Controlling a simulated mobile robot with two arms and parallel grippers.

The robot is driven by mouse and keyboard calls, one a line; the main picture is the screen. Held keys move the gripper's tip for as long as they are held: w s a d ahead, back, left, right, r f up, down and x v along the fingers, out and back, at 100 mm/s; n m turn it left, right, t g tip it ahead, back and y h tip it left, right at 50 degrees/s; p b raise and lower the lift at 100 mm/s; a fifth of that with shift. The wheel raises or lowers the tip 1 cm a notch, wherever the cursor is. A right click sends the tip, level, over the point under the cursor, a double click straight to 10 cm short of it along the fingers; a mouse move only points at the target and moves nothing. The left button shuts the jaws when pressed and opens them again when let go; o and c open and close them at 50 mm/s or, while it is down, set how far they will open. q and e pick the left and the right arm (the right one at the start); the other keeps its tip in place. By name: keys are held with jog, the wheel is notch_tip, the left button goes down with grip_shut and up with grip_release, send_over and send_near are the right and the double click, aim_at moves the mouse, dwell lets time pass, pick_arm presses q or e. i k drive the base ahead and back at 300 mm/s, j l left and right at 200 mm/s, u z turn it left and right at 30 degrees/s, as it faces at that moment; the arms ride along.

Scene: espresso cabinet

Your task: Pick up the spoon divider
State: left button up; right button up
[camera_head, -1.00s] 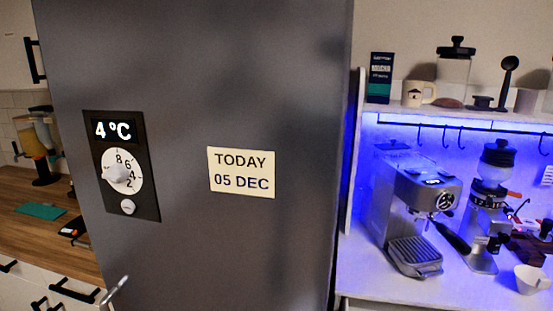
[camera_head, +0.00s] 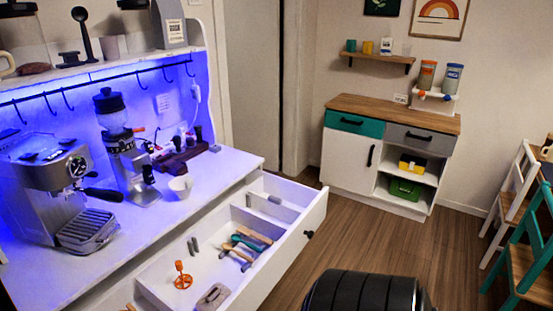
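An open white drawer (camera_head: 210,290) sits below the espresso counter. Inside it, several spoons or similar utensils with wooden and teal handles (camera_head: 250,240) lie together near the middle. White partitions (camera_head: 262,214) cross the drawer towards its far end. Small grey pieces (camera_head: 194,246) stand left of the utensils, and another grey piece (camera_head: 250,200) is at the far partition. I cannot tell which of these is the spoon divider. Neither of my grippers is in view.
The espresso machine (camera_head: 62,190), grinder (camera_head: 128,165) and white cup (camera_head: 180,186) stand on the counter. An orange tool (camera_head: 182,275) and a grey object (camera_head: 213,297) lie in the drawer's near part. A wooden-topped cabinet (camera_head: 390,112) is at the back; chairs (camera_head: 525,250) stand right.

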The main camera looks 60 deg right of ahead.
aim_at(272, 206)
jog(key=z, duration=1.9)
